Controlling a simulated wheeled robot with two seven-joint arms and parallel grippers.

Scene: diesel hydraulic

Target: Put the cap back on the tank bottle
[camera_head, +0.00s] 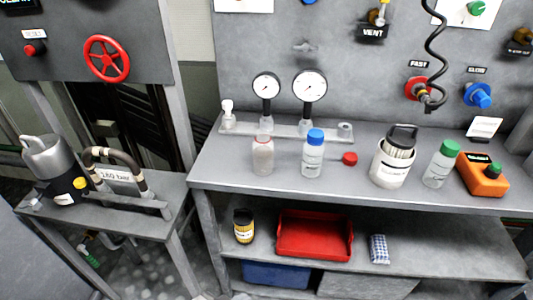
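A loose red cap (349,158) lies on the grey workbench (225,172), right of the blue-capped bottle (312,155). A translucent bottle with a pale label (263,157) stands upright at the left, with no coloured cap seen on it. A green-capped bottle (440,165) stands upright further right. The labels are too small to read, so I cannot read which one says tank. Neither of my grippers is in view.
Two gauges (309,86) stand on a manifold behind the bottles. A white tub (392,163) and an orange device (483,174) stand at the right. The lower shelf holds a red tray (314,253) and a yellow-labelled jar (243,232). A side table (150,224) carries a pump.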

